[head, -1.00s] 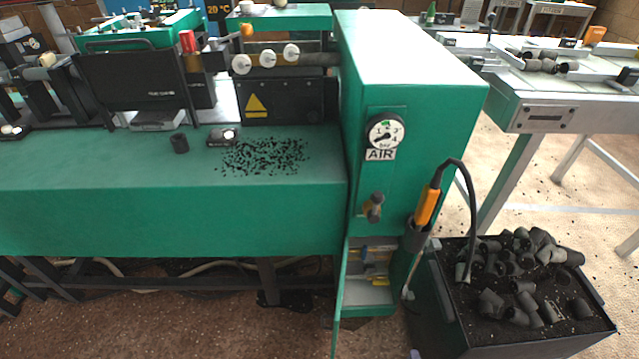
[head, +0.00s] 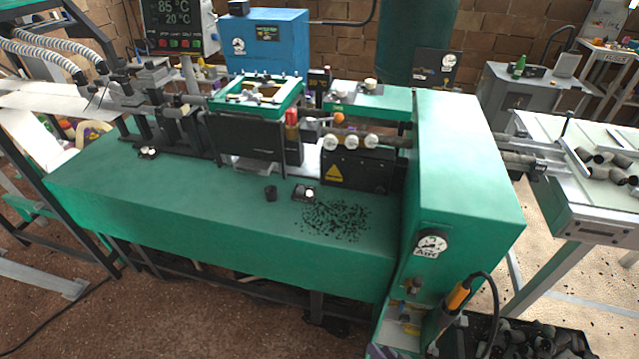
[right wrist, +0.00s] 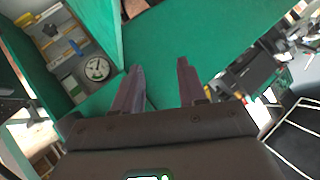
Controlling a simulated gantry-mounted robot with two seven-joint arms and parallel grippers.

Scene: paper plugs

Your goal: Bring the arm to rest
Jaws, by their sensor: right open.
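My right gripper (right wrist: 160,65) shows in the right wrist view. Its two dark fingers are apart with nothing between them. Behind the fingers is a green surface of the machine (right wrist: 200,35). No part of either arm can be clearly made out in the head view. My left gripper is in neither view.
The green machine (head: 240,215) fills the middle of the head view. Black crumbs (head: 335,220), a small dark plug (head: 271,193) and a pressure gauge (head: 431,243) are on it. A bin of dark plugs (head: 525,338) stands at lower right.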

